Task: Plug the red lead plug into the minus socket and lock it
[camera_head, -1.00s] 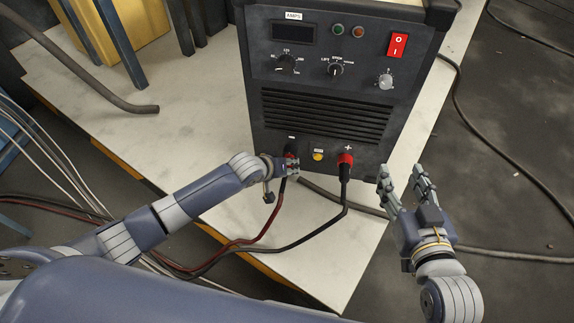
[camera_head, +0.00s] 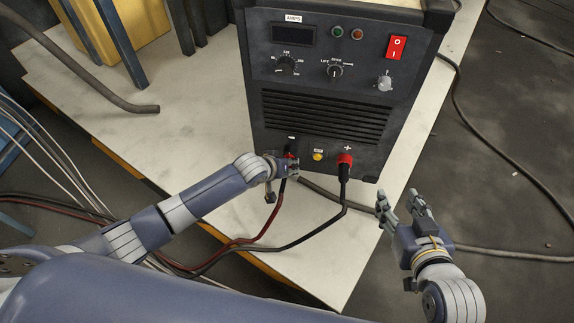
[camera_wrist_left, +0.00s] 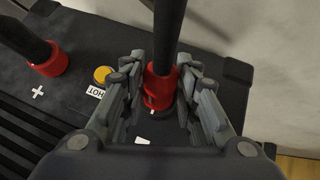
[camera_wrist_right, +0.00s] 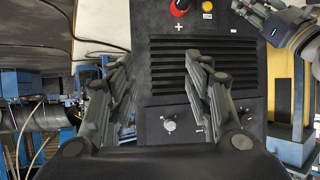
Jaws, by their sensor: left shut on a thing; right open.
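My left gripper (camera_head: 288,168) is shut on the red lead plug (camera_wrist_left: 160,88) at the minus socket, on the lower left of the dark welding machine's front (camera_head: 320,110). In the left wrist view the red collar sits between the fingers, its end against or very near the panel; how deep it sits and whether it is locked I cannot tell. The minus socket is mostly hidden by the plug. Another red-collared plug (camera_head: 345,160) stands at the plus socket; it also shows in the left wrist view (camera_wrist_left: 47,60). My right gripper (camera_head: 405,208) is open and empty, right of the machine's lower front.
A yellow button (camera_head: 318,156) lies between the two sockets. Red and black cables (camera_head: 240,241) hang from the plugs across the pale table (camera_head: 320,265). A grey hose (camera_head: 110,92) lies at the left.

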